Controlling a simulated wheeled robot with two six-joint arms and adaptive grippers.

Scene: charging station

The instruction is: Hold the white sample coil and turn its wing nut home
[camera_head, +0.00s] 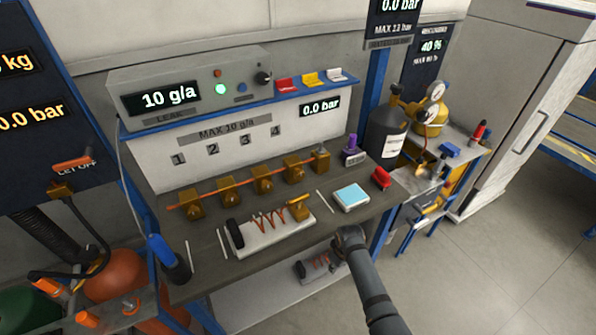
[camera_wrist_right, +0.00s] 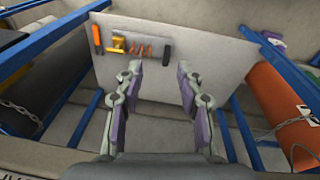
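The white sample coil (camera_head: 270,232) lies on the bench. It has a pale base, a copper coil, a black knob at its left end and a brass block at its right end. An orange piece on that block (camera_head: 298,201) may be the wing nut; it is too small to tell. My right gripper (camera_head: 347,236) is beside the bench's front edge, right of the coil and apart from it. In the right wrist view the gripper (camera_wrist_right: 160,72) is open and empty. A coil (camera_wrist_right: 139,50) with orange, yellow and black parts shows beyond the fingers; I cannot tell which coil it is.
A second coil assembly (camera_head: 318,265) is on the lower shelf. Behind the white coil runs a row of brass blocks (camera_head: 227,190). A light-blue-topped scale (camera_head: 351,196) and a red item (camera_head: 381,178) stand to the right. A blue-capped bottle (camera_head: 169,258) is at the left corner.

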